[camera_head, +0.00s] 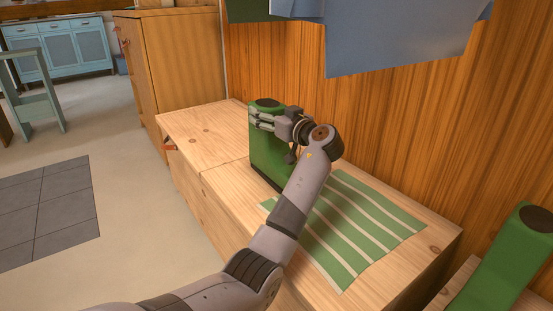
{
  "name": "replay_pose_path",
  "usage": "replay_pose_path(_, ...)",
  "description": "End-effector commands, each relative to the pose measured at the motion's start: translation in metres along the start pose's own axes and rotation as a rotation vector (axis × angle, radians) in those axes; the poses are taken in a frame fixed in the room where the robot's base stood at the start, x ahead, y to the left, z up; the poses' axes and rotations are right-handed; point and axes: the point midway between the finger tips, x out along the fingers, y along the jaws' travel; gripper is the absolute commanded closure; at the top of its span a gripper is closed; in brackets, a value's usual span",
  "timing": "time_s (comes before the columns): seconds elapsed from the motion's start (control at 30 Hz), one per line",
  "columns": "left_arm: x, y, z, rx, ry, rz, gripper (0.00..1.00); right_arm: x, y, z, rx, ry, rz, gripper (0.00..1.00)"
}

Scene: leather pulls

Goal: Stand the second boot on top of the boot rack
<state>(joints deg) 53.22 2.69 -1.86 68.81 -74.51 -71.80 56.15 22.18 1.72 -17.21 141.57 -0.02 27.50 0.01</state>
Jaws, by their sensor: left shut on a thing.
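A green boot (267,152) with a dark round top stands upright on the light wooden bench top (215,122). My left gripper (259,120) is shut on its upper part, with the fingers across the shaft. My wrist and forearm hide the boot's right side and part of its foot. Another green boot (508,259) with a dark top is at the lower right, cut off by the frame. Beside it is a light wooden piece (458,283), mostly out of frame; I cannot tell if it is the boot rack. My right gripper is not in view.
A green and white striped mat (362,222) lies on the bench, right of my forearm. The bench front has a leather pull (169,148). A wooden cabinet (182,62) stands behind it. Blue cloth (400,35) hangs above. Open floor (140,205) lies left.

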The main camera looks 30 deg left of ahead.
Motion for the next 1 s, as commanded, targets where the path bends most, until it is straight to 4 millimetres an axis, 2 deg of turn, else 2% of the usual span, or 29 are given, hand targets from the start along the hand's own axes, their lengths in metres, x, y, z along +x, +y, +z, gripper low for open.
replay_pose_path(0.07, -0.0002, 0.0001, 0.0002, 0.0, 0.0, 0.0, 0.47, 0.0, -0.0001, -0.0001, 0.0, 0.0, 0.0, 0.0)
replay_pose_path(0.8, -0.0002, 0.0002, 0.0003, 0.0, -0.001, 0.001, 0.97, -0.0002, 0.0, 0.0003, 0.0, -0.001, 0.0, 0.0)
replay_pose_path(1.0, -0.0003, 0.0002, -0.0022, -0.002, 0.004, 0.001, 0.98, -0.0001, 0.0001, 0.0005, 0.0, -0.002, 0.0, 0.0)
